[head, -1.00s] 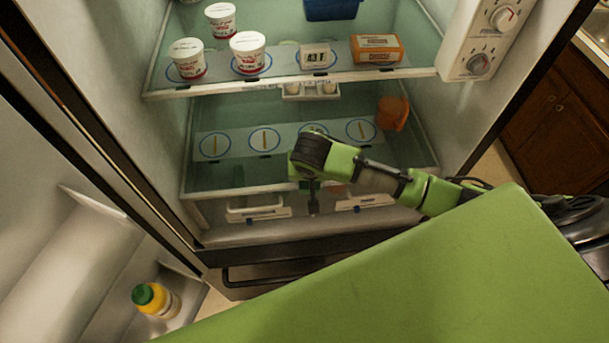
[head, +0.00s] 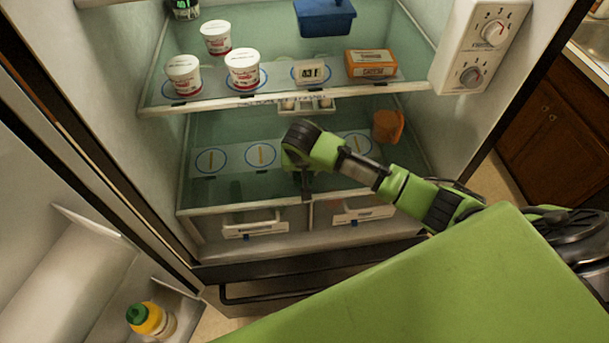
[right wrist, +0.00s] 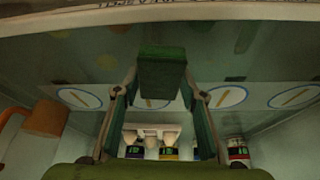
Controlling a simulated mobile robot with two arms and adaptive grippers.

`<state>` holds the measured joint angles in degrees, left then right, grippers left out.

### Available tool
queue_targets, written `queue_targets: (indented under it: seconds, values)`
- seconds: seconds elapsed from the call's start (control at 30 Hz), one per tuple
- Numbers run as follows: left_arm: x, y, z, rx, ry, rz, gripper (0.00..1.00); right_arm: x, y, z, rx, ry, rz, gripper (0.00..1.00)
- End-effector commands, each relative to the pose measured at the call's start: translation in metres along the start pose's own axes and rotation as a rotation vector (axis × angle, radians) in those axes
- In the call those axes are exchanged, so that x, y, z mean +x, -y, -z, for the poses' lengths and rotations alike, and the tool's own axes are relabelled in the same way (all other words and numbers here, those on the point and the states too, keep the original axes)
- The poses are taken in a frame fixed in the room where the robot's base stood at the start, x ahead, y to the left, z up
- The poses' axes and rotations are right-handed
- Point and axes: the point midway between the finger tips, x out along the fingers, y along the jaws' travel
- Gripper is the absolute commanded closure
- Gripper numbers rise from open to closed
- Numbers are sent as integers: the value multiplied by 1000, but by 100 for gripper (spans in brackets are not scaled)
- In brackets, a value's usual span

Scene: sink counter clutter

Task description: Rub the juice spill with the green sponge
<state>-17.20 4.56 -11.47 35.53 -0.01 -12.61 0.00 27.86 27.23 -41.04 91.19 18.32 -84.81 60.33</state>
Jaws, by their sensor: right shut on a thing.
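The green sponge (right wrist: 162,75) shows in the right wrist view as a dark green block between the fingers of my right gripper (right wrist: 162,95), which is shut on it. In the head view my right gripper (head: 305,182) hangs over the lower glass shelf (head: 330,188) of an open fridge; the wrist and arm hide most of it and the sponge. I cannot tell whether the sponge touches the glass. No juice spill stands out clearly; faint yellowish patches show on the glass in the wrist view. My left gripper is out of view.
The upper shelf holds white tubs (head: 243,70), an orange box (head: 371,65) and a blue bin (head: 325,18). A yellow bottle (head: 155,320) stands in the door.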

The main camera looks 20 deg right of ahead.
Motion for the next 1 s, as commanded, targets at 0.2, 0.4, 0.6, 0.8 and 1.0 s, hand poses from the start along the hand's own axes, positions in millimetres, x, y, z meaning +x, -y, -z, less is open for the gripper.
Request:
queue_targets:
  seconds: [0.2, 0.4, 0.6, 0.8, 1.0]
  values:
    - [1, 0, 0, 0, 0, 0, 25, 3, 0, 4, 1, 0, -2, 75]
    - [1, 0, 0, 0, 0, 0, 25, 2, -1, 4, 1, -1, -2, 75]
    - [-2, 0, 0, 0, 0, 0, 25, -14, 0, 12, 2, -2, 0, 75]
    - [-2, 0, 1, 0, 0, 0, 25, -33, 1, 19, 1, -2, 1, 75]
    - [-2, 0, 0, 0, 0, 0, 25, -49, 0, 25, 1, -2, 0, 75]
